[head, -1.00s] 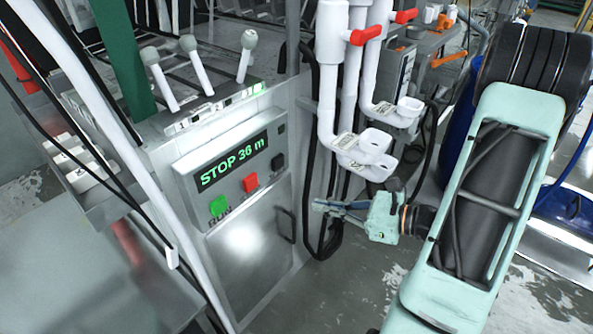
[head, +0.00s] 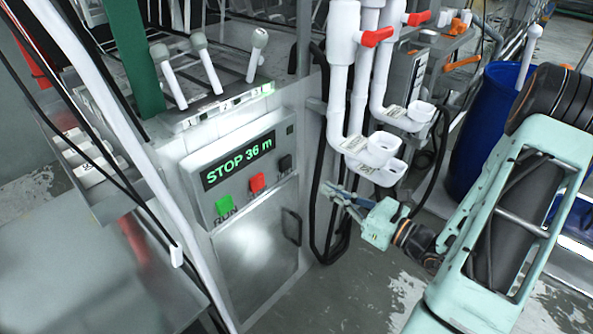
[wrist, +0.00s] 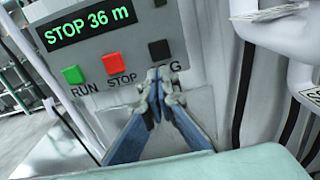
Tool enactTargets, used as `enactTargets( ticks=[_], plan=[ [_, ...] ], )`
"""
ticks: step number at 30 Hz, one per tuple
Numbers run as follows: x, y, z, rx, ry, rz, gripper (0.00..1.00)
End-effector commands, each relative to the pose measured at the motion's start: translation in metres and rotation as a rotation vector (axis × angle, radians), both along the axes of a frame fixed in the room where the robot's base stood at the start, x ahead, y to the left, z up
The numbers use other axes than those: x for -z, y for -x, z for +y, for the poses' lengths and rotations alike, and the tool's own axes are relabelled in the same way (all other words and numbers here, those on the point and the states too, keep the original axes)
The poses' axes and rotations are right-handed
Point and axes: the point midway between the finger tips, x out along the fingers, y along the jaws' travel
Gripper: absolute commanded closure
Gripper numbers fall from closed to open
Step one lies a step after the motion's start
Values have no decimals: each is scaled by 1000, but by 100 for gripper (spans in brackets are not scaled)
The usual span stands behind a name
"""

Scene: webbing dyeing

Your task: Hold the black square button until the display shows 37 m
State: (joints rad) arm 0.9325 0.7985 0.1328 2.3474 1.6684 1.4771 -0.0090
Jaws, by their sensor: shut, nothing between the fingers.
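The black square button (head: 286,163) is at the right of the control panel's button row. It also shows in the wrist view (wrist: 159,50), just beyond my fingertips, with its label partly hidden by them. The display (head: 240,160) reads "STOP 36 m" in green, and the wrist view (wrist: 85,22) shows the same. My gripper (head: 328,188) is shut and empty, to the right of the button in the head view. In the wrist view its fingertips (wrist: 157,78) appear just below the button. A gap seems to lie between them; contact is not visible.
A green RUN button (head: 224,205) and a red STOP button (head: 257,182) sit left of the black one. White pipes with red-handled valves (head: 376,37) and cups (head: 383,144) stand just right of the panel, near my gripper. A door handle (head: 291,226) protrudes below.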

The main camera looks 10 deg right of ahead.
Motion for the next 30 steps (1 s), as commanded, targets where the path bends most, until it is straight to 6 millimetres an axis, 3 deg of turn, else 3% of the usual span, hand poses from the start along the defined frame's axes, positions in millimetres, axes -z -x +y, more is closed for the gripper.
enactTargets(
  ticks=[9,15,21,30],
  plan=[
    [1,-56,42,-4,1,-1,100],
    [0,-81,61,-4,-1,-1,100],
    [0,-91,68,-1,1,1,100],
    [0,-92,68,0,1,1,100]
  ],
)
